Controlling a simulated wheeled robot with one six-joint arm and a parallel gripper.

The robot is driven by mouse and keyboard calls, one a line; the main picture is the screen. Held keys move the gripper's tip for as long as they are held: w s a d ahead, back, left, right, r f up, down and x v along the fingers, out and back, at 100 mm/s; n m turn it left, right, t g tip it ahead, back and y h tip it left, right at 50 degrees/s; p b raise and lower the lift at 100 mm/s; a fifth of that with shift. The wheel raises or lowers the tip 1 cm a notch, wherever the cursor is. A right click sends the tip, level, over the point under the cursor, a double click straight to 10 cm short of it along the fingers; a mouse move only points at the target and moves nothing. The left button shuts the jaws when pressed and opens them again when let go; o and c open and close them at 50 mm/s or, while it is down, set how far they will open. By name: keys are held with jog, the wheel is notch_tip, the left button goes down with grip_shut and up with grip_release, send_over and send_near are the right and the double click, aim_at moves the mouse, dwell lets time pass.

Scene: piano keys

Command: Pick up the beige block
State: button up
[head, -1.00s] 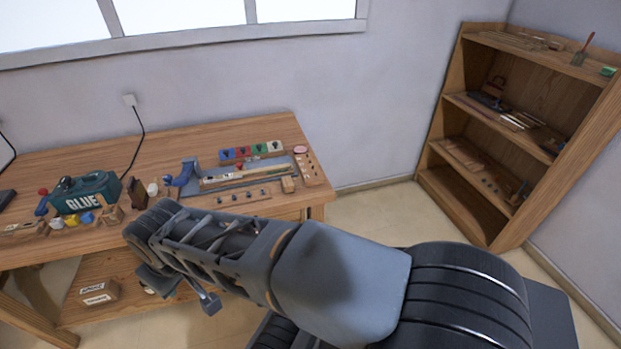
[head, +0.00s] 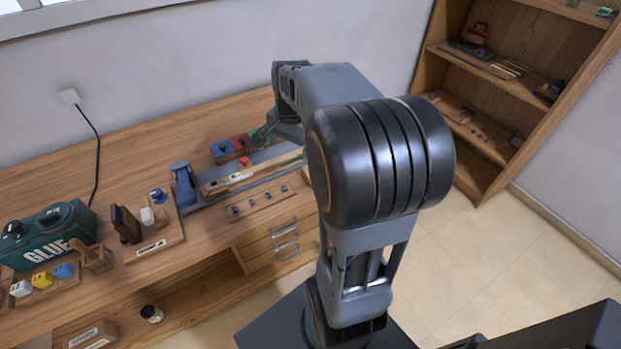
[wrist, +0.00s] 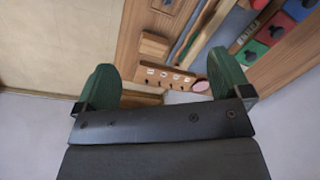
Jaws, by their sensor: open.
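My gripper (wrist: 165,78) is open and empty in the wrist view, its two green fingers wide apart above the workbench. A row of coloured blocks with dark knobs lies at the upper right there: a blue block (wrist: 298,8), a red block (wrist: 271,31) and a green block (wrist: 248,52). The beige block at the end of this row cannot be made out now; my right finger covers that area in the wrist view, and my arm covers it in the head view. The head view still shows the blue block (head: 222,149) and red block (head: 241,142).
A wooden workbench (head: 150,105) holds a teal glue box (head: 48,235), a blue clamp (head: 185,185) and a pegged wooden strip (head: 258,205). A shelf (head: 440,85) stands right.

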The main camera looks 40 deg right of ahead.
jog(key=w+d+f+m+b, duration=0.1)
jog(key=d+f+m, duration=0.15)
jog(key=d, duration=0.25)
jog(key=w+d+f+m, duration=0.1)
jog(key=d+f+m, duration=0.1)
jog(key=d+m, duration=0.2)
jog(key=shift+g+y, duration=0.4)
notch_tip(320, 180, down, 7)
jog(key=shift+a+r+b, duration=0.1)
jog(key=shift+b, duration=0.25)
jog(key=shift+w+a+f, duration=0.1)
jog(key=shift+a+f, duration=0.1)
jog(key=shift+f, duration=1.4)
jog(key=shift+a+f, duration=0.2)
jog(key=shift+f, duration=1.4)
jog(key=shift+c, duration=0.3)
jog(key=c, duration=1)
jog(key=shift+o, duration=0.2)
jog(key=shift+r, duration=0.1)
